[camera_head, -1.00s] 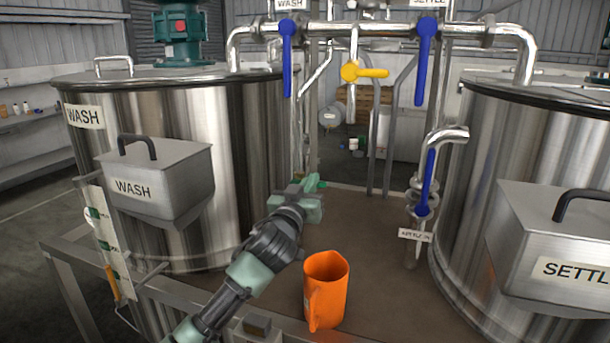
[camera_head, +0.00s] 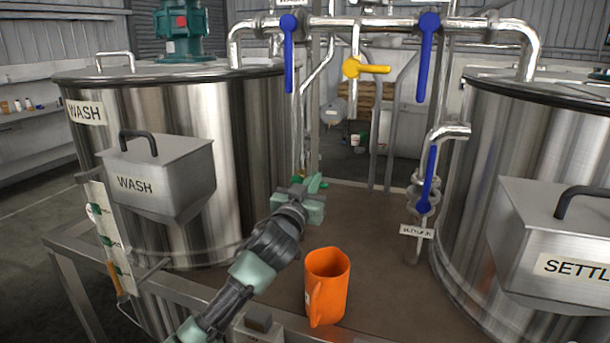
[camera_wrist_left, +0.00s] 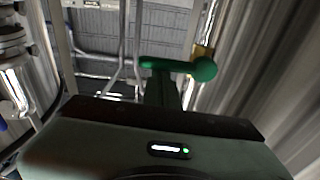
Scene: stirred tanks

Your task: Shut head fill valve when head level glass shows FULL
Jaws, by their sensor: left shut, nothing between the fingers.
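My left gripper (camera_head: 312,196) is shut and empty over the platform, in front of the WASH tank's right side. A green lever (camera_head: 318,181) shows just past its fingertips. In the left wrist view the green lever (camera_wrist_left: 178,65), with a round end at right, lies across the view ahead of the shut fingers (camera_wrist_left: 163,92); whether they touch is unclear. A yellow-handled valve (camera_head: 366,69) sits on the pipes above. No readable label says head, so I cannot tell which valve is the head fill valve. No head level glass reading FULL is readable. My right gripper is out of view.
The WASH tank (camera_head: 250,120) stands left, the SETTLE tank (camera_head: 500,130) right. An orange jug (camera_head: 328,285) stands on the platform (camera_head: 375,235) right of my left forearm.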

